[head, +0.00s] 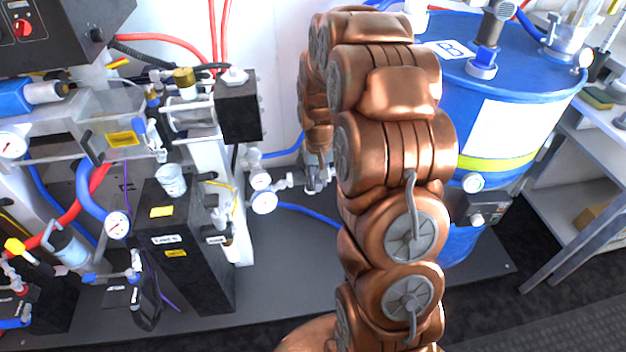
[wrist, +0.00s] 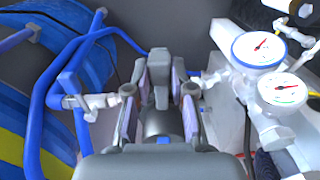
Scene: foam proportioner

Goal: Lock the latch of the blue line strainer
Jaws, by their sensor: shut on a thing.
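In the wrist view my gripper (wrist: 160,82) is closed around a narrow upright grey piece (wrist: 159,72), which stands between its two fingers. The piece looks like the strainer's latch, but the fingers cover much of it and I cannot tell whether it is locked. The strainer's body is mostly hidden behind the gripper. In the head view my gripper (head: 317,158) is small, at the grey fittings (head: 316,180) behind my copper-coloured arm. The fittings join the blue hose line between the gauges and the blue drum.
Two gauges, one blue-rimmed (wrist: 263,47) and one lower (wrist: 282,88), stand close right of the gripper. The blue drum (head: 505,75) stands right of my arm; a black box (head: 188,245) stands left.

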